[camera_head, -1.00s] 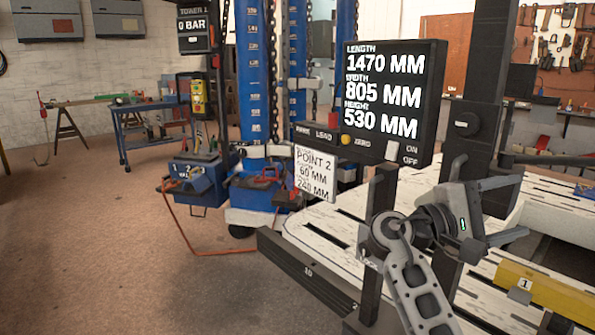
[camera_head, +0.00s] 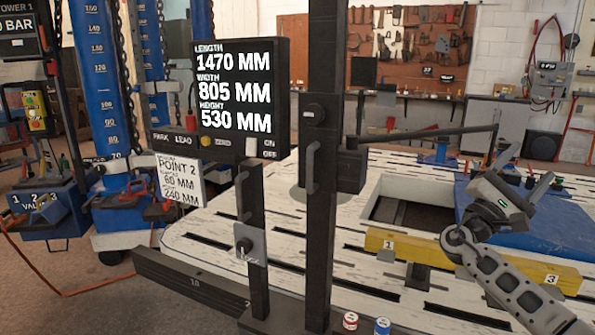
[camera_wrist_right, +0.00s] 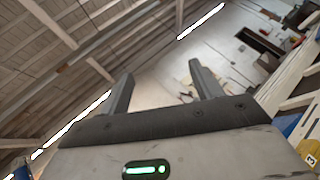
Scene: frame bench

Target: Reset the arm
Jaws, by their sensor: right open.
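My right arm comes in from the lower right in the head view. Its gripper (camera_head: 520,165) is raised over the right part of the bench, above the yellow beam and the blue panel in the picture. In the right wrist view the gripper's two fingers (camera_wrist_right: 160,75) stand well apart with nothing between them. The roof and a far wall show beyond them. My left gripper is in neither view.
A white slotted bench (camera_head: 215,240) fills the middle. A black post (camera_head: 320,190) and a display board (camera_head: 235,95) stand in front of it. A yellow beam (camera_head: 450,255) and blue panel (camera_head: 540,230) lie at right. Blue towers (camera_head: 95,80) stand left; open floor is lower left.

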